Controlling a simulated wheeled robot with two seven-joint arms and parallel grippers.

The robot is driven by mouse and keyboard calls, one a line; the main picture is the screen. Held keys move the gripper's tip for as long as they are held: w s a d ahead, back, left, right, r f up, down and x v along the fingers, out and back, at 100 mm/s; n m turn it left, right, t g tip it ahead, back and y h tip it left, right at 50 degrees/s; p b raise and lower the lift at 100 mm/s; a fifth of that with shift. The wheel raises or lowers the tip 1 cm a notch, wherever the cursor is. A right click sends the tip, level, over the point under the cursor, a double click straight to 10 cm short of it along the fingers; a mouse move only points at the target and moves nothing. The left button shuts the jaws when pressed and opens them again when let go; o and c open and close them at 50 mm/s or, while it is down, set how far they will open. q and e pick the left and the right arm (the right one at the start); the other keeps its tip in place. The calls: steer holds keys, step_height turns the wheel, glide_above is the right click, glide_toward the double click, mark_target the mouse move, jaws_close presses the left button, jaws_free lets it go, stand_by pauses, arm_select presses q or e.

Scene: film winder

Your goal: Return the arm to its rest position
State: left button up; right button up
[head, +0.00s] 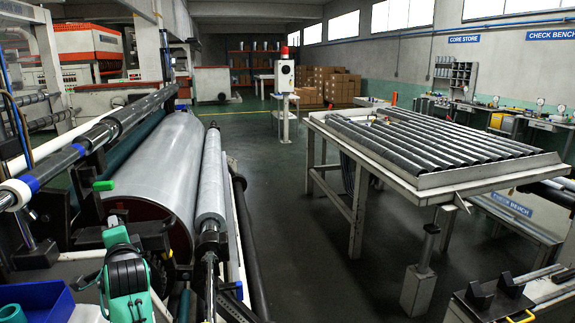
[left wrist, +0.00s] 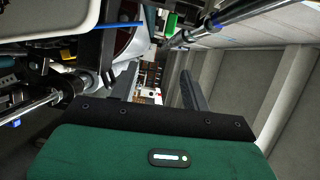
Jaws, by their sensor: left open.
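My left arm (head: 126,272), with green and black housings, comes in at the lower left of the head view, beside the film winder. Its fingertips cannot be made out there. In the left wrist view my left gripper (left wrist: 160,92) is open, with a dark finger (left wrist: 192,92) standing beyond the green housing (left wrist: 120,152). I see nothing held between the fingers. The winder's large film roll (head: 160,170) lies just beyond the arm, with a thinner wrapped roll (head: 211,185) on its right. My right gripper is not in view.
A table of dark rollers (head: 425,145) stands at the right, with open grey floor (head: 290,215) between it and the winder. A blue bin (head: 38,300) is at the lower left. A pedestal with a red lamp (head: 284,75) and stacked cartons (head: 328,85) stand at the back.

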arm_select(q)
steer(key=s+d+f+n+g+h, duration=0.2)
steer(key=s+d+f+h, duration=0.1)
steer(key=s+f, duration=0.55)
steer(key=s+d+f+n+g+h, duration=0.25)
steer(key=s+f, duration=0.25)
steer(key=f, duration=0.7)
steer(key=s+d+f+n+g+h, duration=0.15)
steer(key=s+d+f, duration=0.25)
steer(key=s, duration=0.5)
steer(key=s+d+f+n+g+h, duration=0.1)
steer(key=s+d+f+g+h, duration=0.2)
steer(key=s, duration=0.6)
steer(key=s+d+f+n+g, duration=0.15)
steer(key=s+d+f, duration=0.35)
steer(key=s, duration=0.5)
step_height(320, 180, down, 30)
steer(key=g, duration=0.2)
steer(key=s+a+f, duration=0.3)
steer(key=s+f, duration=1.6)
steer(key=f, duration=0.1)
steer(key=shift+a+g, duration=0.15)
steer(key=shift+g, duration=0.3)
